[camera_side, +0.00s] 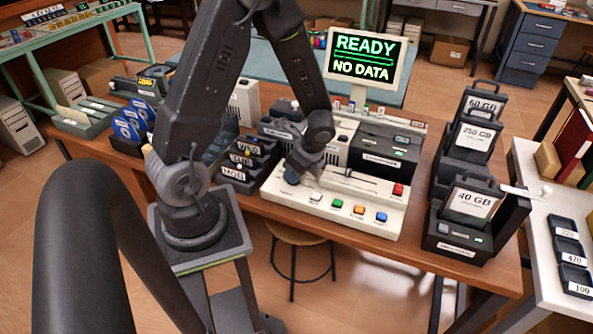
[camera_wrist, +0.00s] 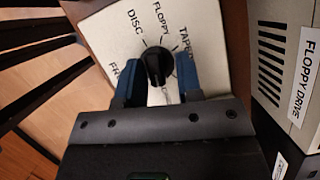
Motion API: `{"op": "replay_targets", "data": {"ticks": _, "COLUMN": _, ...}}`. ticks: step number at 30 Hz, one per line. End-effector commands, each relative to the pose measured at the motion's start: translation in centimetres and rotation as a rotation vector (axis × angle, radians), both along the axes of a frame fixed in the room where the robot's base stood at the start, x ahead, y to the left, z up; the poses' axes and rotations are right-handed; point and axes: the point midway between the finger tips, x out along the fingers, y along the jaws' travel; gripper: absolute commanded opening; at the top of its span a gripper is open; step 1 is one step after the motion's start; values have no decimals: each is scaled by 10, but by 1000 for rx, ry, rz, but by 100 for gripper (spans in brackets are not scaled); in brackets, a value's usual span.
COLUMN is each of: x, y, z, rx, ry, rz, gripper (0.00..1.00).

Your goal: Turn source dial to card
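The source dial (camera_wrist: 158,64) is a black round knob on a cream panel, in the wrist view. Labels DISC, FLOPPY and TAPE fan around its top, and a partly covered label starting FR is at the lower left. I cannot tell clearly where the knob points. In the side view my gripper (camera_side: 291,175) is low over the left end of the white console (camera_side: 330,222), hiding the dial.
The console has white, green, orange and blue buttons, a slider and a red button (camera_side: 398,190). A monitor (camera_side: 363,58) reads READY, NO DATA. Labelled cartridges (camera_side: 238,160) stand close left of my gripper. A floppy drive (camera_wrist: 285,60) is at the right in the wrist view.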

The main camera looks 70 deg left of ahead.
Motion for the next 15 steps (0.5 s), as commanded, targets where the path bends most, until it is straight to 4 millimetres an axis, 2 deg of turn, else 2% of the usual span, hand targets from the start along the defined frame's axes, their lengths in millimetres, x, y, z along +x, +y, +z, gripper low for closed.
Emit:
{"op": "replay_targets", "data": {"ticks": 1, "x": -8, "y": -3, "z": -4, "rx": -7, "ry": 23, "rz": 2, "gripper": 42}}
{"op": "replay_targets", "data": {"ticks": 8, "x": -6, "y": -5, "z": 0, "rx": -7, "ry": 21, "rz": 2, "gripper": 42}}
{"op": "replay_targets", "data": {"ticks": 11, "x": -2, "y": -7, "z": 12, "rx": -3, "ry": 14, "rz": 1, "gripper": 42}}
{"op": "replay_targets", "data": {"ticks": 15, "x": 7, "y": -16, "z": 39, "rx": -1, "ry": 5, "rz": 0, "gripper": 42}}
